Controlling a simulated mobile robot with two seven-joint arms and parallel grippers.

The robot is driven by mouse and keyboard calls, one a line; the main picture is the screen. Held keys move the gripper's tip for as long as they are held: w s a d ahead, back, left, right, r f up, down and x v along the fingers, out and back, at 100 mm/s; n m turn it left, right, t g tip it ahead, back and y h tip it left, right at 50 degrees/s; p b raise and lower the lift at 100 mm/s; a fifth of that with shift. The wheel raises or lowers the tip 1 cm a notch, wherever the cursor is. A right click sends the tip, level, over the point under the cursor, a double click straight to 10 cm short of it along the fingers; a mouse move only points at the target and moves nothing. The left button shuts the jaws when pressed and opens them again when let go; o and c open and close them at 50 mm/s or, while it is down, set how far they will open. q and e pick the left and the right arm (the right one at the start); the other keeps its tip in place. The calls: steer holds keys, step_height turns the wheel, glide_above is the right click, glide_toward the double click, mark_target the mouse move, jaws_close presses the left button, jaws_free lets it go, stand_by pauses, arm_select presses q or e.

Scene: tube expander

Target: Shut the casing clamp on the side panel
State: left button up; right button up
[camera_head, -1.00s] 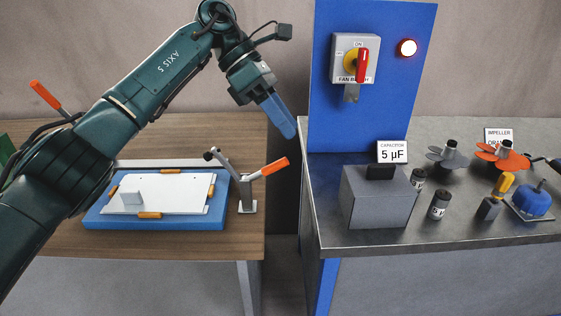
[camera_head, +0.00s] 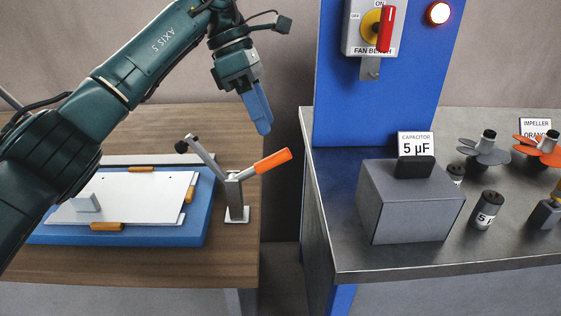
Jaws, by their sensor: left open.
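The casing clamp (camera_head: 234,190) stands on the wooden table at the right edge of the blue base. Its orange handle (camera_head: 273,161) points up to the right, and its arm with a dark tip (camera_head: 182,147) is raised to the upper left, clear of the panel. The white side panel (camera_head: 125,195) lies on the blue base (camera_head: 195,222), with orange pieces along its edges. My left gripper (camera_head: 262,126) hangs above and just left of the orange handle, apart from it. Its blue fingers point down and look empty. My right gripper is out of view.
The grey bench (camera_head: 335,235) stands to the right across a gap, carrying a grey box (camera_head: 410,205), small cylinders and impellers. A blue board (camera_head: 410,105) with a red-handled switch (camera_head: 386,28) and a lit red lamp (camera_head: 437,13) rises behind.

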mark_target(281, 157)
arm_select(q)
steer(key=x, duration=0.8)
steer(key=shift+d+f+b, duration=0.2)
steer(key=shift+f+b, duration=0.1)
steer(key=shift+b, duration=0.1)
jaws_close()
